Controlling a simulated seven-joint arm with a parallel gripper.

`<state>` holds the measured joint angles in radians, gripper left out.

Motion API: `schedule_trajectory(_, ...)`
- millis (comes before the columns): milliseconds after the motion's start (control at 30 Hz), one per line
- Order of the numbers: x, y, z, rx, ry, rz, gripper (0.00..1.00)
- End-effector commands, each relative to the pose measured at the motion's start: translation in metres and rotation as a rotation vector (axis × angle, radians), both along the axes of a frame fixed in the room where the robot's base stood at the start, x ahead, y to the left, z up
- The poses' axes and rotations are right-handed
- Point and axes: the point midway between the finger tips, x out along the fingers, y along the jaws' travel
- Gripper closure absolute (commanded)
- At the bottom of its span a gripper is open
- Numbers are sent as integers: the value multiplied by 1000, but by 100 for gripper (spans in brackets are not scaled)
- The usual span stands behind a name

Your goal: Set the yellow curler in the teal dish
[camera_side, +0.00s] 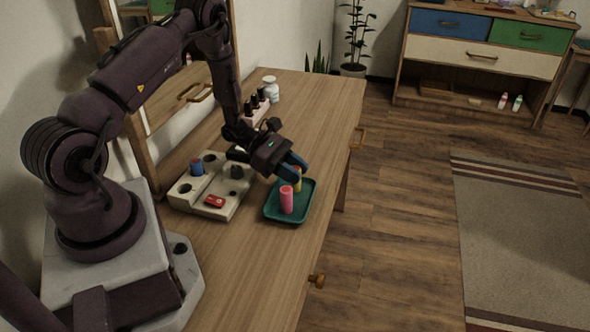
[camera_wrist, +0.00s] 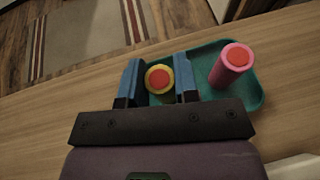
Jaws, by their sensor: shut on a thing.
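The yellow curler (camera_wrist: 159,79) with a red core stands upright between the blue fingers of my gripper (camera_wrist: 159,85), which is shut on it. In the side view my gripper (camera_side: 293,170) is low over the teal dish (camera_side: 272,214), and the yellow curler (camera_side: 298,184) is partly hidden behind the pink curler and the fingers. The teal dish also shows in the wrist view (camera_wrist: 257,88), under and around the yellow curler. I cannot tell whether the yellow curler's base touches the dish floor.
A pink curler (camera_side: 287,200) stands upright in the dish, right of my gripper in the wrist view (camera_wrist: 231,64). A cream holder (camera_side: 230,207) with a blue curler (camera_side: 197,167) and a red curler (camera_side: 215,201) is left of the dish. Dark-capped bottles (camera_side: 257,100) and a white jar (camera_side: 270,90) stand behind.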

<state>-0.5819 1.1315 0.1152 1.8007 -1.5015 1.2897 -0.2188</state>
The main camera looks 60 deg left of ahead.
Motion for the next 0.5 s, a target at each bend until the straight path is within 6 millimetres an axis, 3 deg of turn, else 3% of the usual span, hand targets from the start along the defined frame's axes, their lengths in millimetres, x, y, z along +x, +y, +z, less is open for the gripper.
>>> schedule_trajectory(200, 0, 0, -3, 0, 0, 0, 95)
schedule_trajectory(233, 0, 0, -2, 0, 0, -1, 65)
schedule_trajectory(300, 0, 0, -2, 0, 0, -1, 49)
schedule_trajectory(500, 0, 0, -2, 0, 0, -1, 46)
